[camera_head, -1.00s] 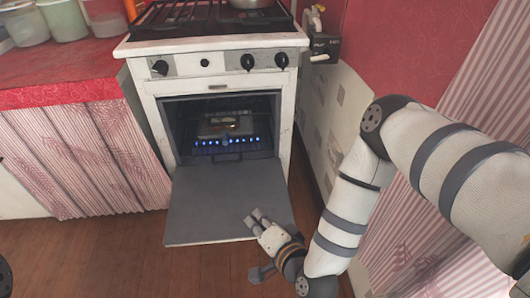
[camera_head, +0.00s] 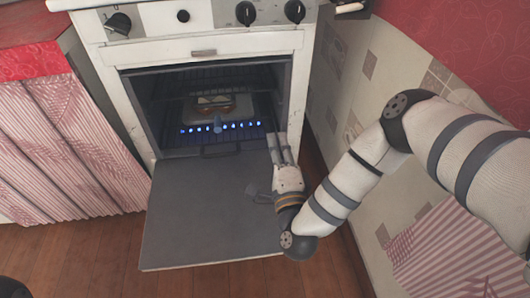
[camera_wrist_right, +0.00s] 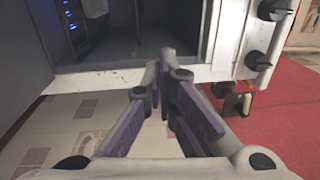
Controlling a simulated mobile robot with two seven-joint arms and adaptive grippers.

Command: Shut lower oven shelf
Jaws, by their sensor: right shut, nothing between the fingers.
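The white oven (camera_head: 210,52) stands with its grey door (camera_head: 205,210) folded down open. Inside the cavity are dark wire shelves, and a lower shelf (camera_head: 220,150) lies near the bottom front edge. How far it sticks out is hard to tell. My right gripper (camera_head: 279,140) is shut and empty, over the right side of the door, with its fingertips by the right edge of the oven opening. Its closed fingers (camera_wrist_right: 160,64) also show in the right wrist view, in front of the oven frame (camera_wrist_right: 140,76). My left gripper is not in view.
A pan with food (camera_head: 215,104) sits on a shelf above a row of blue flames (camera_head: 220,127). A tiled wall (camera_head: 345,120) is close on the right. A curtained counter (camera_head: 60,145) stands left. Wooden floor (camera_head: 105,250) is free in front.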

